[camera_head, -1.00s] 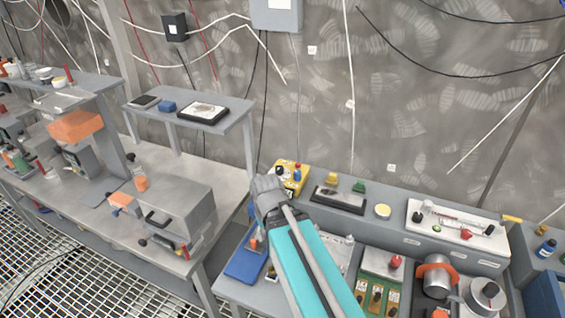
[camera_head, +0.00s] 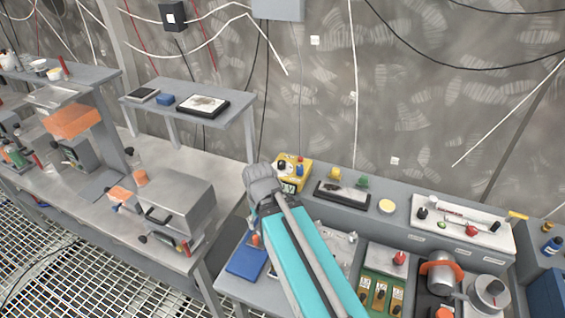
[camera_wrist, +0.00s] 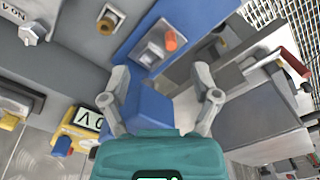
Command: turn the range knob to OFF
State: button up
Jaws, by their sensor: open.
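A yellow meter (camera_head: 293,172) stands at the back left of the grey bench, with a display, a dark knob (camera_head: 282,164) and red and blue parts on it. In the wrist view a yellow device with a display (camera_wrist: 88,121) lies left of my fingers; its knob is not clear there. My gripper (camera_wrist: 160,76) is open and empty, its two fingers spread over a blue surface. In the head view my grey wrist (camera_head: 262,183) is just left of the meter and partly covers it; the fingers are hidden. Contact with the meter is not visible.
A blue tray (camera_head: 246,262) lies below my wrist. A dark framed panel (camera_head: 342,192), a white panel with knobs (camera_head: 462,222) and a metal cylinder (camera_head: 440,275) occupy the bench to the right. A small side table (camera_head: 190,98) stands behind at left.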

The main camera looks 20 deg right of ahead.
notch_tip(320, 180, up, 10)
jog(key=w+f+p, duration=0.1)
jog(key=w+p, duration=0.2)
jog(key=p, duration=0.6)
notch_tip(320, 180, up, 5)
jog(key=m+p, duration=0.5)
jog(key=m, duration=1.9)
send_over(282, 162)
jog(key=shift+r, duration=0.2)
jog(key=shift+f, duration=0.25)
notch_tip(282, 162, down, 13)
jog(key=b, duration=1.3)
jog(key=shift+f+b, duration=0.15)
jog(key=shift+b, duration=0.25)
